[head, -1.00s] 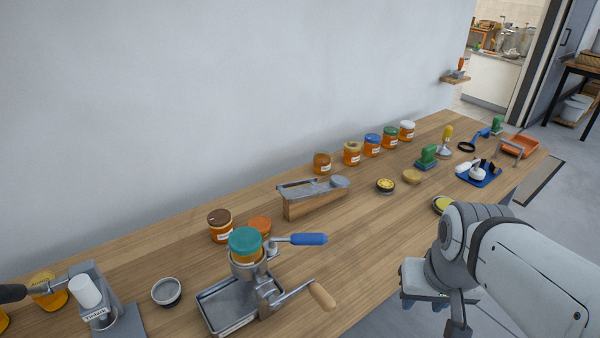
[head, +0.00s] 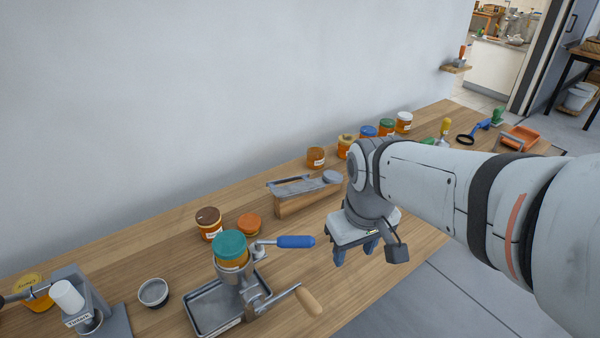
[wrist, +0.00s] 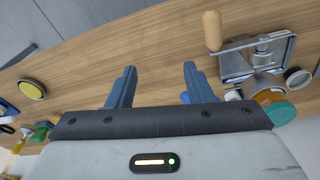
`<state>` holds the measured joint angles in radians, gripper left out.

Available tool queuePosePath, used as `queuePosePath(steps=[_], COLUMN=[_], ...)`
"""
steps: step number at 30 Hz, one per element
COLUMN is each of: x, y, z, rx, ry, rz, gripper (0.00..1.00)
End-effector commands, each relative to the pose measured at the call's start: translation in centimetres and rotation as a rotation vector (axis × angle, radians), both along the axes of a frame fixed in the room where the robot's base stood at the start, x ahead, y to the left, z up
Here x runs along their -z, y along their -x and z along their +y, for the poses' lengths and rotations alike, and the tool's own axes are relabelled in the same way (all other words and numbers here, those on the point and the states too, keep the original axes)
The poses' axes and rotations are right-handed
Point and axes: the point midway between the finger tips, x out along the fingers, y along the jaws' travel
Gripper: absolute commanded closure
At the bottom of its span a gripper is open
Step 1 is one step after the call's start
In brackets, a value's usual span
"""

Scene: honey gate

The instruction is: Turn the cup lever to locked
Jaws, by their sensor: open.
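The cup lever is a metal arm with a blue handle (head: 296,241), sticking out to the right from the metal cup (head: 232,273) of a bench device. A jar with a teal lid (head: 229,243) sits in this cup. The lid also shows in the wrist view (wrist: 280,113), at the right. A bit of blue, likely the lever handle, shows beside a finger there, mostly hidden. My gripper (head: 355,254) is open and empty, pointing down above the table to the right of the blue handle, apart from it. Its two fingers (wrist: 159,68) are spread over bare wood in the wrist view.
A crank with a wooden handle (head: 308,300) juts out in front of the lever. A metal tray (head: 203,312) lies under the device. A wooden block with a metal top (head: 308,201) stands behind the lever. Several jars line the wall. The wood right of the crank is clear.

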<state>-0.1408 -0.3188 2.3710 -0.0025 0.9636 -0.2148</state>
Motion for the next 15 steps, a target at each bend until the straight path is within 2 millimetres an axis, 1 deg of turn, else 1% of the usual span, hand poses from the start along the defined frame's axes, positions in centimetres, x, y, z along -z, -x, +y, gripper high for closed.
queuePosePath(steps=[1, 3, 6, 9, 12, 15], x=[-1.1, -1.8, -2.4, -2.5, -2.3, -2.0], y=[-1.5, -3.3, -5.8, -7.8, -9.2, -10.1], z=[1.0, 2.4, 4.5, 6.6, 8.2, 9.4], rx=[-0.118, -0.310, -0.572, -0.805, -0.988, -1.113], ry=[0.009, 0.016, 0.017, 0.006, -0.009, -0.023], rz=[0.037, 0.083, 0.145, 0.196, 0.234, 0.257], gripper=[0.53, 0.53, 0.53, 0.53, 0.53, 0.53])
